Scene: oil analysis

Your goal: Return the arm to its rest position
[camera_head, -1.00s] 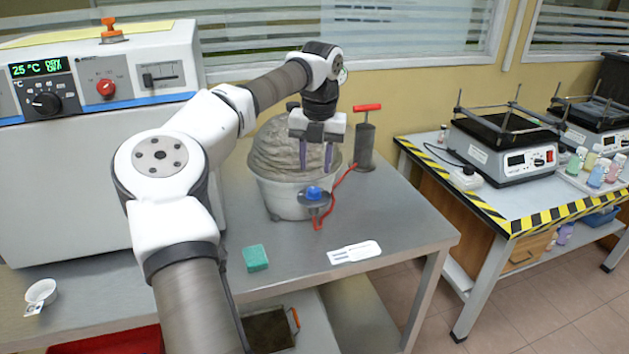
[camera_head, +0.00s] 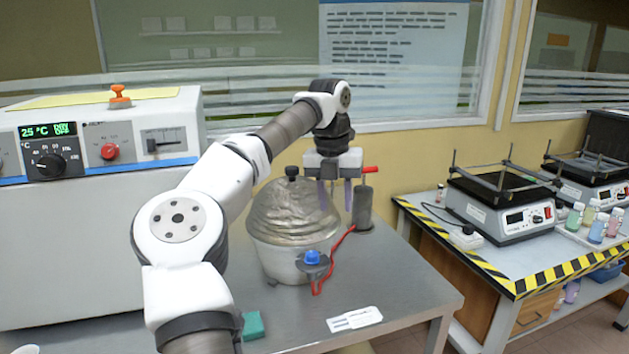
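My gripper (camera_head: 334,188) hangs from my raised arm, fingers pointing down, with two purple-grey fingers apart and nothing seen between them. It appears beside and partly in front of the upper right side of a covered pot (camera_head: 280,262) with a wrinkled silvery dome. I cannot tell whether the fingers touch the dome. My white and brown arm reaches from the bottom of the view up over the bench.
A hand pump (camera_head: 363,209) with a red handle stands behind my gripper; a red hose runs to a blue-knobbed fitting (camera_head: 313,259). The oven (camera_head: 95,240) stands left. A green sponge (camera_head: 252,325) and white card (camera_head: 354,319) lie on the bench (camera_head: 405,290).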

